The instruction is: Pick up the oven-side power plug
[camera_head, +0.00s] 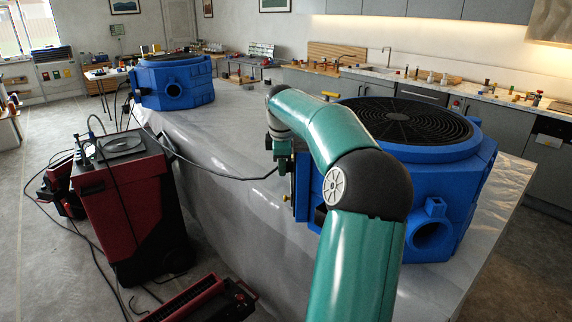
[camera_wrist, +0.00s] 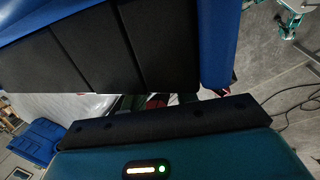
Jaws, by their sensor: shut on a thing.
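My gripper (camera_head: 283,172) is beside the left face of the near blue unit (camera_head: 452,185), at the edge of the grey counter. A black cable (camera_head: 222,177) runs from the counter's left side to my gripper, where the power plug is held between the jaws. The jaws hide most of the plug, so its shape is not clear. In the wrist view, the blue unit's side with black panels (camera_wrist: 95,50) fills the top. My gripper's dark bar and green housing fill the bottom, and the fingertips are hard to make out.
A second blue unit (camera_head: 174,82) stands at the counter's far end. A red and black machine (camera_head: 130,205) stands on the floor at left, with loose cables around it. The grey counter (camera_head: 225,120) is clear between the blue units. A kitchen worktop runs along the back.

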